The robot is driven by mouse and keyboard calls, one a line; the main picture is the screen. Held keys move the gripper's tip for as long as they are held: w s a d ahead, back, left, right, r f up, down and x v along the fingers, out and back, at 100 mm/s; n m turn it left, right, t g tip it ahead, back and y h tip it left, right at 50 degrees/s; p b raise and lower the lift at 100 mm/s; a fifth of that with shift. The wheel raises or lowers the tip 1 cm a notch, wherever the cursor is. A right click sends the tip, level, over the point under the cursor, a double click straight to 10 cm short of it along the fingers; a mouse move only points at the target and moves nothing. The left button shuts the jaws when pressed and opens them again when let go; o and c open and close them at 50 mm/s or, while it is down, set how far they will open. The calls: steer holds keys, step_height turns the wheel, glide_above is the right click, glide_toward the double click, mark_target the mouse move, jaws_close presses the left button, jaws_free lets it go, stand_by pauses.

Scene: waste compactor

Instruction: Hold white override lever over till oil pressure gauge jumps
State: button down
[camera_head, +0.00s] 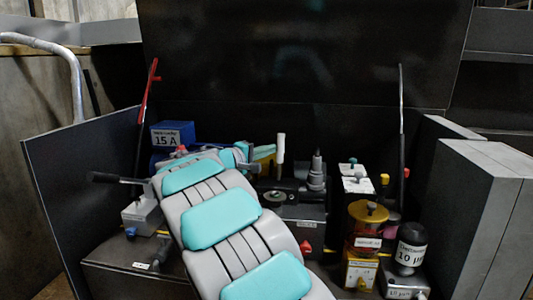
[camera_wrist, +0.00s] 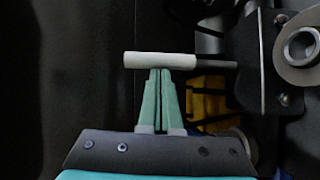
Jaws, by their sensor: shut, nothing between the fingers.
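The white override lever (camera_head: 281,148) stands upright at the back middle in the head view. In the wrist view its white handle (camera_wrist: 160,60) lies across the picture, on a dark rod running right to a black bracket (camera_wrist: 262,62). My gripper (camera_wrist: 159,72) is shut and empty. Its pale green fingertips are side by side at the handle's lower edge in the picture, not around it. I cannot tell whether they touch it. In the head view my gripper is left of the lever, partly hidden behind my arm. I cannot make out an oil pressure gauge face.
A blue box marked 15 A (camera_head: 173,135) stands at back left. A red-handled lever (camera_head: 148,90) and a tall dark lever (camera_head: 402,130) rise at either side. An amber oil jar (camera_head: 367,224) and a black-topped filter (camera_head: 411,243) stand at right. A dark panel closes the back.

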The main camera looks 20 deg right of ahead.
steer(key=shift+s+d+r+m+y+b, duration=0.1)
steer(key=shift+s+d+m+y+b, duration=0.6)
steer(key=shift+d+m+b, duration=0.2)
steer(key=shift+s+d+r+m+y+b, duration=0.1)
steer(key=shift+s+d+m+y+b, duration=0.55)
steer(key=shift+d+m+b, duration=0.25)
steer(key=shift+d+f, duration=0.1)
steer(key=shift+d, duration=0.1)
stand_by(4.5)
stand_by(0.9)
